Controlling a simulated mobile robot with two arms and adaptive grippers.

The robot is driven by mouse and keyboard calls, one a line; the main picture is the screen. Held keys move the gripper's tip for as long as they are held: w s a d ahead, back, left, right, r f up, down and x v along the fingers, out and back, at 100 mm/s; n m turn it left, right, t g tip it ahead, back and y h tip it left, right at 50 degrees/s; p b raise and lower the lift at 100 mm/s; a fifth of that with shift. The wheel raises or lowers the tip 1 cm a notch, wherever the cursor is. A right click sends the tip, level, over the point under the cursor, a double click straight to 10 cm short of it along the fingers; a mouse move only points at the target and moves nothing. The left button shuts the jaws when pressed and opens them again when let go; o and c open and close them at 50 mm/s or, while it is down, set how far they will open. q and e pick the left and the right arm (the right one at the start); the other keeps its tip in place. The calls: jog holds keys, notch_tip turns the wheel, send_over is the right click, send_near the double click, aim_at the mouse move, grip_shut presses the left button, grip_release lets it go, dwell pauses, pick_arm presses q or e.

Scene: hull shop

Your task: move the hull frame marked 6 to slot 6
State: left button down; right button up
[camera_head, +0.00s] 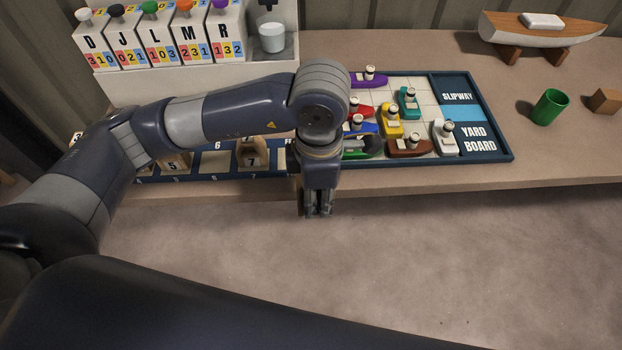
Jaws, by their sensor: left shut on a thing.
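My left gripper (318,208) points down in front of the table's front edge. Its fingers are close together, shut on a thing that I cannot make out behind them. The dark blue frame rack (274,172) lies along the table's front edge, partly hidden by my left arm. Slot 6 (214,160) looks empty in its visible part, with a 6 on the strip behind it. A wooden frame marked 5 (172,163) stands to its left and a wooden frame marked 7 (252,156) to its right. I see no frame marked 6. My right gripper is out of view.
The yard board (507,155) with several toy boats lies right of my left gripper. A green cup (549,107), a wooden block (604,101) and a model hull (541,34) stand farther right. Lettered number blocks (163,36) stand at the back left. The floor in front is clear.

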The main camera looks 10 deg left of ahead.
pick_arm(q)
jog(key=shift+s, duration=0.1)
notch_tip(320, 180, up, 7)
jog(key=p, duration=0.3)
dwell(0.4)
